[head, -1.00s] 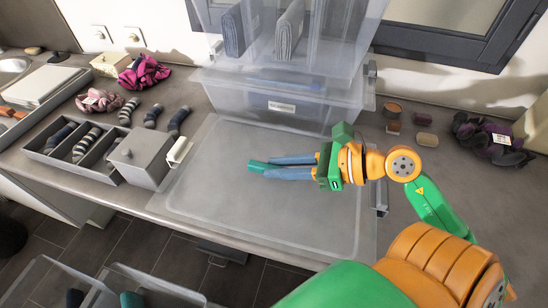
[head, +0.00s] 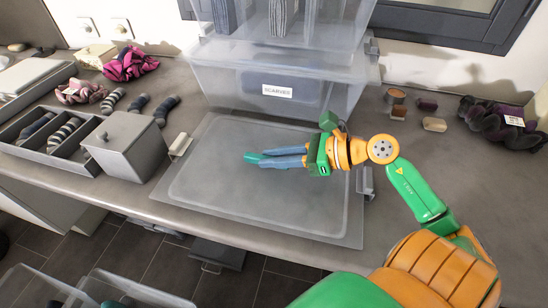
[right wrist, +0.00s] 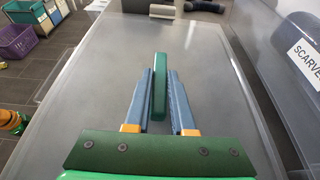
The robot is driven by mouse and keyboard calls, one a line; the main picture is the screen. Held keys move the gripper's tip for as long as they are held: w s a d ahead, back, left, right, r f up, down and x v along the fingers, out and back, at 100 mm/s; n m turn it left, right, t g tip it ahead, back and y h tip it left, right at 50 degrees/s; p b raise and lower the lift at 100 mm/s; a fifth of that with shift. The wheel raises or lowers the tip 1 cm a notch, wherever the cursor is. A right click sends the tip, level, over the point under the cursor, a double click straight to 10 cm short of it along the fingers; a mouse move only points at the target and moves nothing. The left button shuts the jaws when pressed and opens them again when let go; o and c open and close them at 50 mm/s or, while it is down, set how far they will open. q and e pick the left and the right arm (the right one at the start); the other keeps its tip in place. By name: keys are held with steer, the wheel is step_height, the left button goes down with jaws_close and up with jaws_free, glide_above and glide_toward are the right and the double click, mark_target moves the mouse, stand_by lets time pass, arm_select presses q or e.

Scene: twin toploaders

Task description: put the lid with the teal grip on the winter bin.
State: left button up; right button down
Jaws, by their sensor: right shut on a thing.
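A large translucent lid (head: 235,205) spreads flat over the counter's front part. Its teal grip (head: 252,157) stands near its middle, and it also shows in the right wrist view (right wrist: 159,88). My right gripper (head: 270,159) is shut on that grip, one blue-grey finger on each side. In the right wrist view the fingers (right wrist: 160,95) run along the grip. I cannot tell whether the lid touches the counter or is slightly raised. No label reading winter is visible, so I cannot tell which bin is the winter bin. My left gripper is out of view.
A clear bin (head: 232,95) labelled scarves stands behind the lid, with another stacked on it. A grey box (head: 130,150) and sock tray (head: 60,160) are at left. Small items and a dark scarf (head: 490,120) lie at right. Open clear bins (head: 130,290) stand low at lower left.

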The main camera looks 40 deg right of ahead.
steer(key=shift+s+f, duration=0.15)
steer(key=shift+f, duration=0.4)
steer(key=c, duration=0.8)
jaws_free()
steer(key=shift+f, duration=0.1)
steer(key=shift+o, duration=0.2)
steer(key=shift+a, duration=0.1)
